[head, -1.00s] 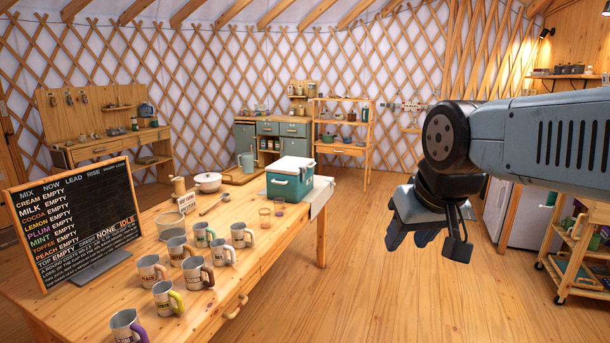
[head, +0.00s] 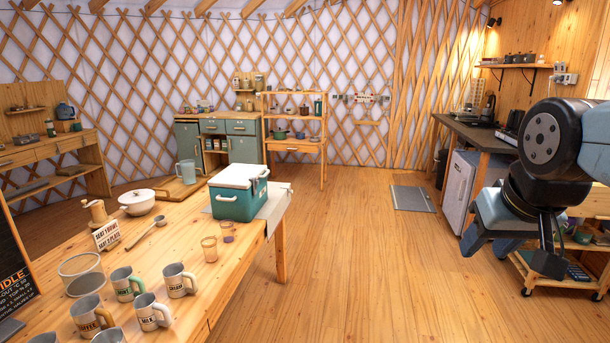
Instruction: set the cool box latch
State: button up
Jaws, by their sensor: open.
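The cool box (head: 240,204) is teal with a white lid (head: 239,175). It stands upright at the far right corner of the wooden table, on a pale cloth, and its lid looks closed. A small light fitting shows on its front, but the latch is too small to tell whether it is set. My gripper (head: 510,252) hangs at the right of the view with its fingers apart and empty. It is over the floor side, well to the right of the cool box and touching nothing.
The wooden floor (head: 360,270) right of the table is clear. A trolley stands at the right.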

aim_at(254, 182)
jog(key=u, duration=0.15)
jog(key=i, duration=1)
jog(key=u, duration=0.75)
jog(key=k, duration=0.9)
jog(key=u, duration=0.15)
jog(key=i, duration=0.9)
jog(key=z, duration=0.05)
